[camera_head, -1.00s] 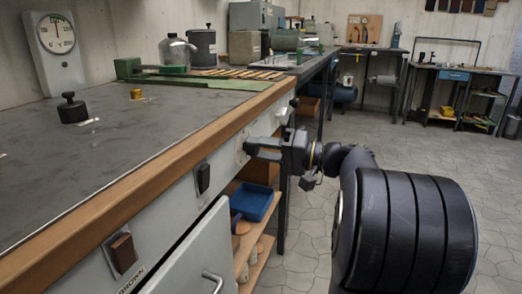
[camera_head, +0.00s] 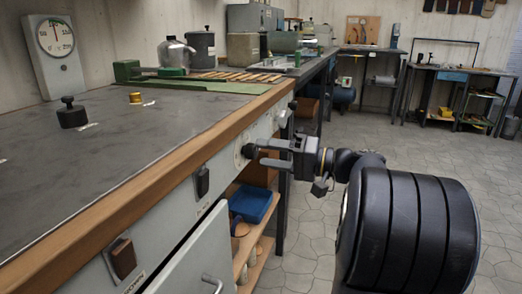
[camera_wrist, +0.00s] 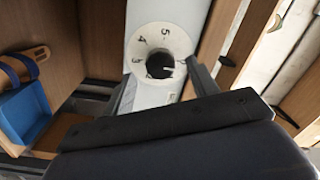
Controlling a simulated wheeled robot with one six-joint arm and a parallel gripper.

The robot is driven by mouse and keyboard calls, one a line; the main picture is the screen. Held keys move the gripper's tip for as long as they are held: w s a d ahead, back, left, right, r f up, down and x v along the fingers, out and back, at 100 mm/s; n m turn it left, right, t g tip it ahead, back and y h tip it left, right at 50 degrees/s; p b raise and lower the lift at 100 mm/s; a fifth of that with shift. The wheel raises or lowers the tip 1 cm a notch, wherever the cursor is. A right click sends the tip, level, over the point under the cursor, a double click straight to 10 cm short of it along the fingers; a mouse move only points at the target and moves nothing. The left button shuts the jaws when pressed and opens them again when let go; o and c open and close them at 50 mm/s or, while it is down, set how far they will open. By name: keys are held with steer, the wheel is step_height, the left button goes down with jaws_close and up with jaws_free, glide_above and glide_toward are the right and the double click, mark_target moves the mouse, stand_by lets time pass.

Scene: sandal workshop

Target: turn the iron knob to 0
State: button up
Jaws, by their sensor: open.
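A black knob (camera_head: 249,151) sits on a round white dial (camera_head: 240,158) on the bench's grey front panel. In the wrist view the knob (camera_wrist: 160,65) is in the middle of the dial (camera_wrist: 141,52), where 3, 4 and 5 can be read on the left and top. The knob's pointer and the 0 are not clear to me. My gripper (camera_head: 264,155) is open and empty, just in front of the knob. In the wrist view my gripper (camera_wrist: 161,76) has its fingers apart on either side of the lower dial. I cannot tell if they touch it.
A black switch (camera_head: 203,181) and a brown switch (camera_head: 123,258) are on the same panel. Another knob (camera_head: 282,117) is further along. A blue bin (camera_head: 252,203) stands on the shelf below. The wooden bench edge (camera_head: 170,173) overhangs the panel. Floor to the right is clear.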

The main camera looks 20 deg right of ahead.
mark_target(250, 151)
steer(key=p+v, duration=0.2)
steer(key=v, duration=0.6)
steer(key=shift+s, duration=0.1)
steer(key=b+x, duration=0.3)
steer(key=x, duration=0.7)
steer(key=shift+w+a, duration=0.25)
steer(key=shift+w, duration=0.1)
steer(key=shift+d, duration=0.1)
